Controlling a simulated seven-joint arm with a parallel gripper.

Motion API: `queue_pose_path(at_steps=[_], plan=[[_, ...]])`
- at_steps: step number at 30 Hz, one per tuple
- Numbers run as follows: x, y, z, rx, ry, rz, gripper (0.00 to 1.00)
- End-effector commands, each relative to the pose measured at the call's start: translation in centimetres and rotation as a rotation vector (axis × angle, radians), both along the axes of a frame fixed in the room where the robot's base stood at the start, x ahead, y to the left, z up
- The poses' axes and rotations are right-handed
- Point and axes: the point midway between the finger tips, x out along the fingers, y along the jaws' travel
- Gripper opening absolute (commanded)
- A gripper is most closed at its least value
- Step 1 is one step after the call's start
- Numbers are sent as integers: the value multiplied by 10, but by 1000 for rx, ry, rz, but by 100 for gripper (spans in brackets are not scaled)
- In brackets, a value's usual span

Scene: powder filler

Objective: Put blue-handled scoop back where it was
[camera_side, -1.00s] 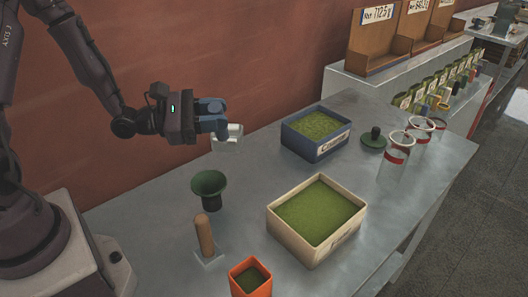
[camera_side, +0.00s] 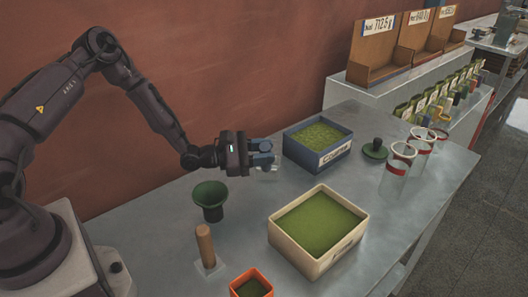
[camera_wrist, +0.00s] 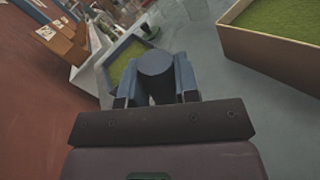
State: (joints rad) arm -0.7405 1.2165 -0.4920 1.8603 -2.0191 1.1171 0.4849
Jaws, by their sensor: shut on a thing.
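My gripper (camera_side: 264,155) is shut on the blue-handled scoop, just left of the blue box. In the wrist view the round end of the scoop's blue handle (camera_wrist: 156,62) shows between my fingertips (camera_wrist: 156,86). The scoop's pale metal head (camera_side: 268,174) hangs below my fingers at the counter, partly hidden; I cannot tell whether it touches. The blue box (camera_side: 330,158) of green powder carries a white label and stands just right of the scoop.
A cream box (camera_side: 304,265) of green powder stands in front. A green knobbed tamper (camera_side: 375,150) and clear jars with red bands (camera_side: 398,160) stand right.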

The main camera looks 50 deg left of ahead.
Motion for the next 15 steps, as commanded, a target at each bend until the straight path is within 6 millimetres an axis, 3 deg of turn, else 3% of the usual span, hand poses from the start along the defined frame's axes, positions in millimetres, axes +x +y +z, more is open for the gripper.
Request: queue_pose_path(at_steps=[11,12,15], plan=[[0,0,-4,0,-1,0,0],[0,0,-4,0,0,0,36],[0,0,-4,0,0,0,54]])
